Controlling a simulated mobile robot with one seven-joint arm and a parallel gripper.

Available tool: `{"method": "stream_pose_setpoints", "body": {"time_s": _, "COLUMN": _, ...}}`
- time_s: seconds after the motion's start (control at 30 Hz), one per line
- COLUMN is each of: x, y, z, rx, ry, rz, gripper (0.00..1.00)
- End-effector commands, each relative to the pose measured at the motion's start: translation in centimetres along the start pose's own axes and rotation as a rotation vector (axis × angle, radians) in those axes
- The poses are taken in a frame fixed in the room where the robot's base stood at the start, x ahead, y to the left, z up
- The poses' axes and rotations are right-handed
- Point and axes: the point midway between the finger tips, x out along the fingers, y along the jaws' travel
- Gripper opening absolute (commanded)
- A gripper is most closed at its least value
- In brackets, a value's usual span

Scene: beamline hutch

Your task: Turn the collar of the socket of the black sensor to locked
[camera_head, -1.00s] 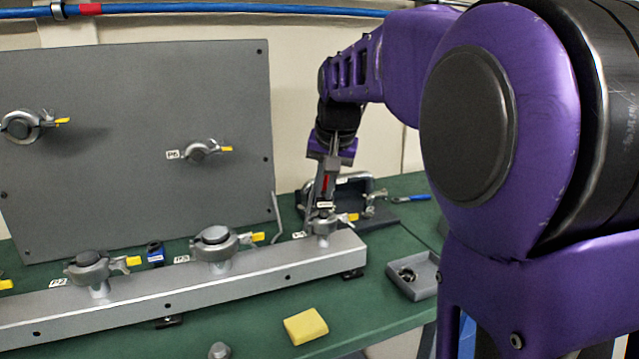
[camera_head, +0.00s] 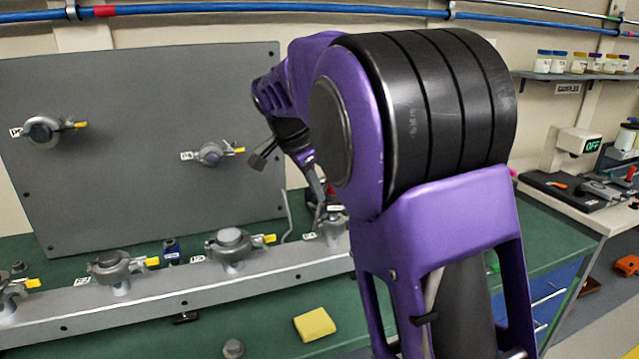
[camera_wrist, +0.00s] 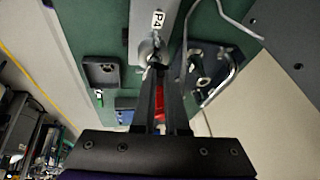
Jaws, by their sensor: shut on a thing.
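The grey rail (camera_head: 190,283) carries several metal sockets with yellow-tipped levers. My gripper (camera_wrist: 157,66) is at the socket marked P4 (camera_head: 333,232), at the rail's right end. Its narrow fingers are close together at the tips, shut on a small part at that socket (camera_wrist: 147,48); the part is mostly hidden. A red patch (camera_wrist: 160,103) shows between the fingers; I cannot tell what it belongs to. In the head view my arm hides the right side of this socket and its lever. I cannot make out the black sensor or the collar's position clearly.
A grey upright panel (camera_head: 140,100) with two more sockets stands behind the rail. A yellow sponge (camera_head: 314,324) and a grey knob (camera_head: 233,348) lie in front. A small tray (camera_wrist: 101,72) and a metal-handled fixture (camera_wrist: 215,72) are near P4. A side bench with an instrument (camera_head: 580,142) stands right.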

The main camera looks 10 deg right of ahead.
Motion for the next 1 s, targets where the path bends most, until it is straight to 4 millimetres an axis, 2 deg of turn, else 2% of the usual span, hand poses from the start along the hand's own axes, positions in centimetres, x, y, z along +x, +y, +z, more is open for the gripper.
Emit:
{"method": "stream_pose_setpoints", "body": {"time_s": 0.2, "x": -0.1, "y": -1.0, "z": 0.0, "rx": 0.157, "ry": 0.032, "rz": 0.065, "gripper": 0.00}}
{"method": "stream_pose_setpoints", "body": {"time_s": 0.5, "x": 0.1, "y": -1.7, "z": 0.0, "rx": 0.300, "ry": 0.058, "rz": 0.123, "gripper": 0.00}}
{"method": "stream_pose_setpoints", "body": {"time_s": 1.0, "x": 0.3, "y": -1.9, "z": 0.0, "rx": 0.354, "ry": 0.068, "rz": 0.144, "gripper": 0.00}}
